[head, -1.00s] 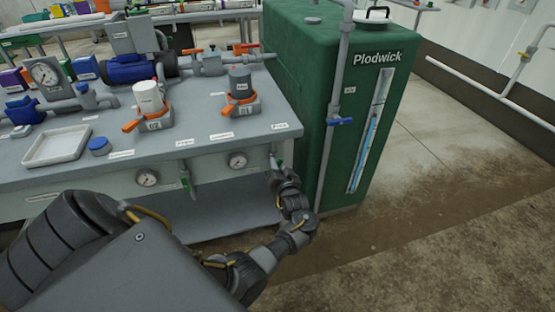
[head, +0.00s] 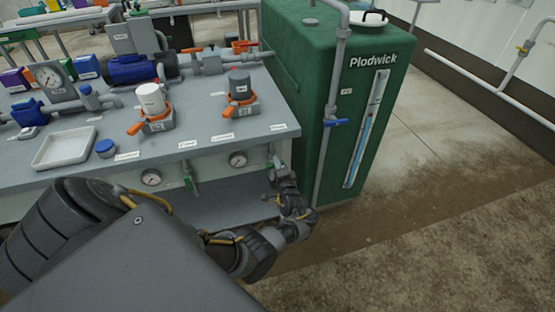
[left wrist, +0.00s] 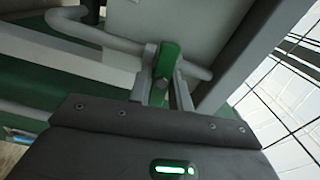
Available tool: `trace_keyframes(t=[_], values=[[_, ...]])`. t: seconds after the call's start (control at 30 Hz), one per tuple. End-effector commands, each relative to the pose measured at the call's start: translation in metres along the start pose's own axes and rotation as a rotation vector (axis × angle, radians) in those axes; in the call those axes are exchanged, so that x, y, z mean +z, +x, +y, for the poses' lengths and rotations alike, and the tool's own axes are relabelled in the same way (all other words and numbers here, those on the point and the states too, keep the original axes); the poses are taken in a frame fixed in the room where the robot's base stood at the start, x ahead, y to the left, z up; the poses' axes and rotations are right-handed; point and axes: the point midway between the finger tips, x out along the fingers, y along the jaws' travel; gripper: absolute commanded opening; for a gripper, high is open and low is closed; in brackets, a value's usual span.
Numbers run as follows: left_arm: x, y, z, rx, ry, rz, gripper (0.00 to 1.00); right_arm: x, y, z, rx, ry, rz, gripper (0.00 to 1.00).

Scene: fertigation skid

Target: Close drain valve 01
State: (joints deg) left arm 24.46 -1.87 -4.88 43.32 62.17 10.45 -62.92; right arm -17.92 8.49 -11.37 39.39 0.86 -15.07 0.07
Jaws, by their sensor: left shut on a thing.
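The right-hand drain valve, under the filter marked 01 (head: 241,92), sits on a grey pipe at the front right of the bench. Its green handle (left wrist: 167,62) shows between the fingers in the left wrist view. My left gripper (head: 275,171) is shut on this handle; in the head view it largely hides the valve. The handle's exact angle to the pipe is hard to tell. The other drain valve (head: 188,182) hangs to the left, with its green handle on a downward pipe. My right gripper is not in view.
The green Plodwick tank (head: 300,90) stands close to the right of the gripped valve, with a blue-handled valve (head: 337,122) on its pipe. A pressure gauge (head: 237,159) is just left on the bench front. A lower shelf (head: 225,205) lies below. Floor at right is clear.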

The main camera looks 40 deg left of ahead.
Motion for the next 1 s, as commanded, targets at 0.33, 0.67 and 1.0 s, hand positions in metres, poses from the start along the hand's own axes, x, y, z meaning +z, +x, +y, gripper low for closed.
trace_keyframes(t=[0.33, 0.67, 1.0], values=[[0.0027, 0.0015, 0.0002, -0.001, 0.138, -0.006, 0.00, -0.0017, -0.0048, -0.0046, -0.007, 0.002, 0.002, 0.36], [0.0027, 0.0016, 0.0004, -0.002, 0.164, -0.006, 0.00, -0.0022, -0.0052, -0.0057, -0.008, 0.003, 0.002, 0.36], [0.0021, 0.0014, 0.0005, -0.002, 0.162, -0.004, 0.34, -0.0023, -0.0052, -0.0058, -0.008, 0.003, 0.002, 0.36]])
